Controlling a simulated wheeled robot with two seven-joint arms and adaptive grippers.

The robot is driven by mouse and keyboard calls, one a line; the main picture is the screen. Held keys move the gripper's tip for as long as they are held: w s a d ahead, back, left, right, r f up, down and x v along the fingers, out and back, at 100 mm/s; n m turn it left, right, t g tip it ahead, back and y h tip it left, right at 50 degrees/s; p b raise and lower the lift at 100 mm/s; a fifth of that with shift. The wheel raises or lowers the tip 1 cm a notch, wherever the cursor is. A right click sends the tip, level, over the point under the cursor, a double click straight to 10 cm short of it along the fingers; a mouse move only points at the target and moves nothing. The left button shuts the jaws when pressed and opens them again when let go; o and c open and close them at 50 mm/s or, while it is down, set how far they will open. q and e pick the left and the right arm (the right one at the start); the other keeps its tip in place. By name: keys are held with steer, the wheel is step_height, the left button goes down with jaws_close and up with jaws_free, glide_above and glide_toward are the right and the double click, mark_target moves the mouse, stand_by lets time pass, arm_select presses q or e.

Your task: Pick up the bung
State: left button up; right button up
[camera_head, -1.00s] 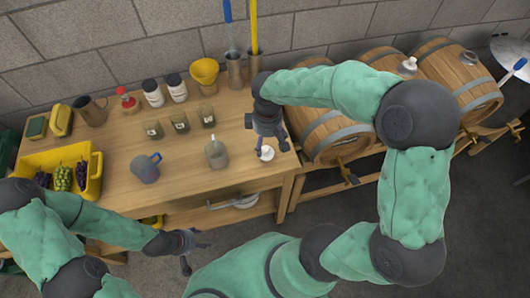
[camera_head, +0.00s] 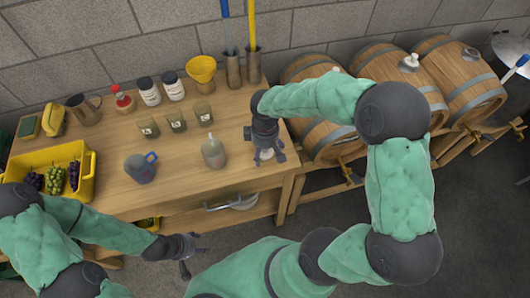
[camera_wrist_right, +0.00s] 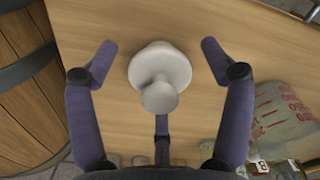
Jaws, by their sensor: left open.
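The white bung (camera_wrist_right: 160,72) stands on the wooden table, with a wide round base and a knob on top. In the head view it sits near the table's right end, mostly hidden by my right gripper (camera_head: 267,157). In the right wrist view the spread fingers of my right gripper (camera_wrist_right: 160,48) are on both sides of the bung, with visible gaps and no contact seen. My left gripper (camera_head: 190,254) is open and empty, low in front of the table's front edge.
A clear measuring jug (camera_head: 213,152) stands left of the bung. A blue-handled jug (camera_head: 140,168), small glasses, bottles and a yellow funnel (camera_head: 201,70) stand farther left and back. Barrels (camera_head: 325,122) lie beyond the table's right end. Bare table (camera_head: 190,180) lies in front of the jugs.

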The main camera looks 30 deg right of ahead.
steer(key=c, duration=1.1)
